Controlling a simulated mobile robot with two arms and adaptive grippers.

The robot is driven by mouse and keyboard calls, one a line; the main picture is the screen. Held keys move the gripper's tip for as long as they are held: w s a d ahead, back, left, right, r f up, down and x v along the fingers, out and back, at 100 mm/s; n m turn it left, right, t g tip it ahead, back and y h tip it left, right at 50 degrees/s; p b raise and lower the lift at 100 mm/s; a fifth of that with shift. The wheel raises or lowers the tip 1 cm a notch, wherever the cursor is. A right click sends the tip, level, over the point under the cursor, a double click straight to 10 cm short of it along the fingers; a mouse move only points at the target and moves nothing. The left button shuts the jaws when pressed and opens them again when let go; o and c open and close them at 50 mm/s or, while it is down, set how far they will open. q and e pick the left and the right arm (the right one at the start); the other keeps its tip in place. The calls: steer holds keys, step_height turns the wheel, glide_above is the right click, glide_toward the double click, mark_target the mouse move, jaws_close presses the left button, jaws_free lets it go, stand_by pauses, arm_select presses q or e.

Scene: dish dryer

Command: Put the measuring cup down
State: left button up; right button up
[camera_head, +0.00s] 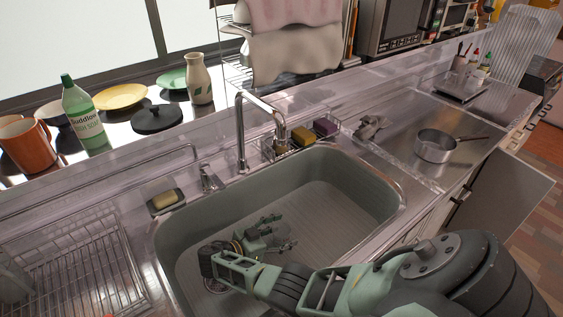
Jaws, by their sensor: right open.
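My right gripper (274,236) is low inside the grey sink basin (340,195), with its arm reaching in from the lower right. It is open, and I see nothing held between its fingers. I cannot make out a measuring cup for certain. A greyish, see-through vessel (12,279) stands at the far left edge, on or beside the wire dish rack (85,268). It is cut off by the picture edge, and I cannot tell whether it is the measuring cup. My left gripper is not in view.
A tall faucet (240,130) rises behind the sink. A soap dish (165,203) and sponges (302,137) sit along its back rim. A saucepan (436,146) stands on the right counter. A green bottle (83,115), mug (27,144) and plates (120,97) line the sill.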

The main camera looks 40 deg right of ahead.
steer(key=shift+r, duration=0.2)
steer(key=b+v, duration=0.1)
steer(key=v, duration=0.5)
steer(key=shift+w+a+f, duration=0.1)
steer(key=shift+a, duration=0.1)
steer(key=shift+a+r, duration=0.3)
steer(key=shift+a, duration=0.2)
